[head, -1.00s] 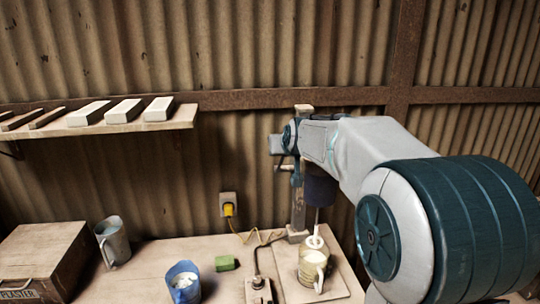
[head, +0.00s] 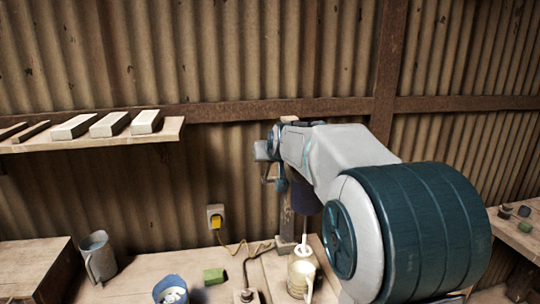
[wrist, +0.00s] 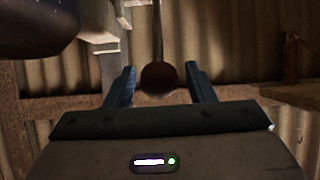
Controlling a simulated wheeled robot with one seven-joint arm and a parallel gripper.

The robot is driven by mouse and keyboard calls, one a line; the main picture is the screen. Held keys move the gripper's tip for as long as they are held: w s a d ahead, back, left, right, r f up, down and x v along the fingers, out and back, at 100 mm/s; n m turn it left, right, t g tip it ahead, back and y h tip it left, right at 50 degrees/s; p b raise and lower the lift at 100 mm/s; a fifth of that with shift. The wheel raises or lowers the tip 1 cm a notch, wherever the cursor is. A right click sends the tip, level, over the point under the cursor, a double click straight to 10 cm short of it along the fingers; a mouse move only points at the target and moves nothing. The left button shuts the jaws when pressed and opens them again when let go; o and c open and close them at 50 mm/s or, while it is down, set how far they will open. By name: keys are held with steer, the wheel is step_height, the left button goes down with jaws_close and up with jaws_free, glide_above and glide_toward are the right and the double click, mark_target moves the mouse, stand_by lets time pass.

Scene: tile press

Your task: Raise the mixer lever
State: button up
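The mixer has a dark blue motor body (head: 306,197) on an upright post (head: 287,220), partly hidden behind my arm. In the wrist view, the dark mixer body (wrist: 38,25) fills the top left corner. The mixer lever shows there as a thin rod (wrist: 157,28) ending in a dark reddish ball knob (wrist: 158,77). My gripper (wrist: 160,72) is open, with one finger on each side of the knob and gaps visible on both sides. In the head view, my gripper (head: 272,176) is beside the upper part of the post; the knob is hard to make out there.
A blue cup (head: 171,290), a green block (head: 214,276) and a grey pitcher (head: 98,257) stand on the bench to the left. A yellow plug (head: 216,221) is in the wall. A shelf (head: 165,135) holds pale blocks.

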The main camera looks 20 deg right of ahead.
steer(key=shift+s, duration=0.15)
steer(key=b+v, duration=0.3)
steer(key=v, duration=1)
steer(key=shift+s+r+b, duration=0.2)
steer(key=shift+b, duration=0.2)
steer(key=shift+a, duration=0.1)
steer(key=s+a+f+g, duration=0.2)
steer(key=s+f+g, duration=0.2)
steer(key=s+f, duration=0.8)
steer(key=s+a+f+g, duration=0.2)
steer(key=s+f+g, duration=0.2)
steer(key=s+f, duration=0.9)
step_height(320, 180, down, 2)
steer(key=shift+s+a+f+n+g+y, duration=0.1)
steer(key=shift+s+a+n+g+y, duration=0.2)
steer(key=shift+g, duration=0.1)
